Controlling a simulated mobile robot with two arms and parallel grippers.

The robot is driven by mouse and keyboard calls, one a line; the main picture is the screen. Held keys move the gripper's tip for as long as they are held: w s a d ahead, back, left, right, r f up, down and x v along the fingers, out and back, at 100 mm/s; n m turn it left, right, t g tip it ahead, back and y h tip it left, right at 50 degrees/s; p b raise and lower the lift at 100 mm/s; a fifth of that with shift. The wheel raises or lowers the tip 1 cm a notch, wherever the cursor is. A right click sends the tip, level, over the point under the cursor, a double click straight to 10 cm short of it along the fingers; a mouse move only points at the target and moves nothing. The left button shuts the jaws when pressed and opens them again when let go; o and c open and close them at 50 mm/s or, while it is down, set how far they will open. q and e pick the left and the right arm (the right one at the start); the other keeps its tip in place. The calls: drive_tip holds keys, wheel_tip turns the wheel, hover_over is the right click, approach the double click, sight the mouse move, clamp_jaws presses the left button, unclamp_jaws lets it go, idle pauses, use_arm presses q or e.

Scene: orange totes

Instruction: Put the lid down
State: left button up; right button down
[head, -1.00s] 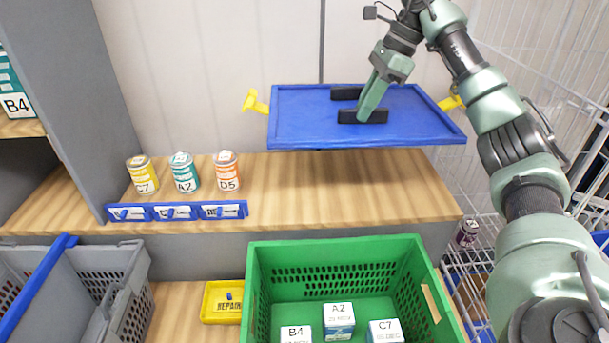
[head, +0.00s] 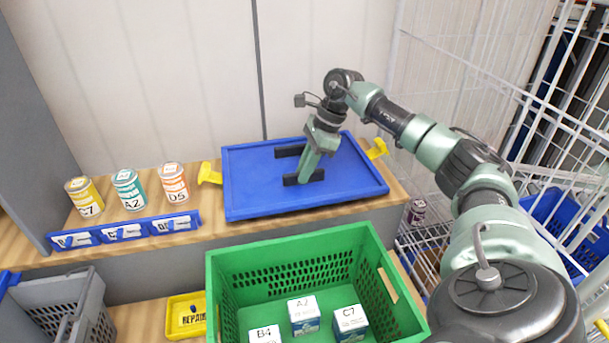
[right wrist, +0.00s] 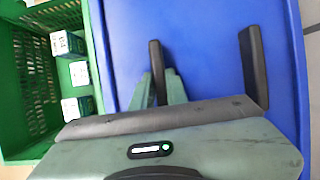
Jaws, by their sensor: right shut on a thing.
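The blue lid (head: 255,180) has two black handles and a yellow clip at each side. It is at the wooden shelf, to the right of the cans, and hides part of the shelf top. I cannot tell whether it rests fully on the wood. My right gripper (head: 307,178) is shut on the lid's nearer black handle. In the right wrist view the fingers (right wrist: 160,88) close around one black handle (right wrist: 156,60), and the second handle (right wrist: 253,65) is free at the right. My left gripper is not in view.
A green crate (head: 290,252) with several labelled boxes stands in front, below the shelf. Three cans (head: 129,190) and a blue label strip (head: 124,232) are on the shelf at left. A grey crate (head: 60,310) and a yellow bin (head: 187,316) stand lower left. Wire mesh (head: 470,70) bounds the right.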

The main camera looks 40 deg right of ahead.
wheel_tip(320, 180, down, 2)
drive_tip(key=shift+f, duration=0.1)
drive_tip(key=shift+f, duration=0.15)
drive_tip(key=c, duration=1.4)
unclamp_jaws()
